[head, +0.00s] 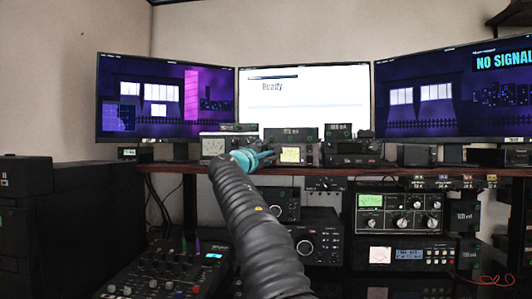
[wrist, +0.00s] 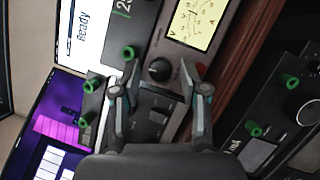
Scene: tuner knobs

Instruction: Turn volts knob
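A black round knob (wrist: 160,69) sits on a dark panel beside a pale yellow dial meter (wrist: 200,20) marked V and A. No label reading volts is legible, so I cannot tell for sure that this is the volts knob. My gripper (wrist: 153,80) is open, with one finger on each side of the knob's line and the knob near the fingertips; contact cannot be told. In the head view my gripper (head: 254,158) is at the shelf, in front of the small instrument with the lit yellow meter (head: 291,154), and partly hides the units there.
Green knobs (wrist: 130,53) stand on nearby panels. Three monitors (head: 303,95) are behind the shelf (head: 330,171). Below are a unit with a green meter (head: 396,212), a mixer (head: 160,270) and other equipment. Black boxes (head: 70,215) stand at the left.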

